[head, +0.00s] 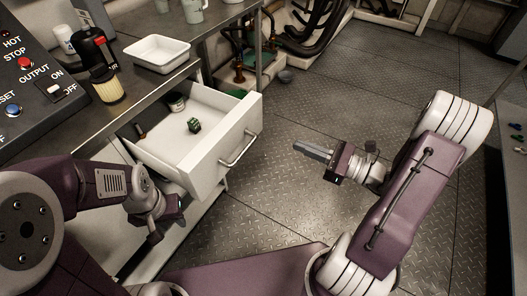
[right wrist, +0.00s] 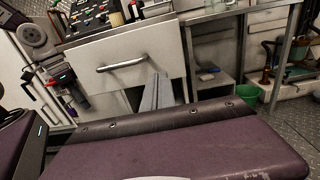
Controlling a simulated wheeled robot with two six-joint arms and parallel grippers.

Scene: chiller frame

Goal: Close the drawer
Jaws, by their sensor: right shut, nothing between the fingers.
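The white drawer (head: 246,113) is pulled out from under the steel bench in the head view, with its front panel facing right. Its metal handle (head: 240,151) runs along that front; the drawer front also shows in the right wrist view (right wrist: 150,55). A green cube, a small jar and a dark item lie inside. My right gripper (head: 299,148) is shut and empty, to the right of the handle and clear of it. My left gripper (head: 152,238) is below the drawer's near side in the head view; its fingers are too small to judge.
On the bench (head: 128,58) stand a white tray (head: 157,53), a yellow filter-like cylinder (head: 108,86) and a red-and-black device (head: 94,46). A control panel (head: 35,85) is at the left. The metal floor right of the drawer is free. A green bucket (right wrist: 247,93) stands under the bench.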

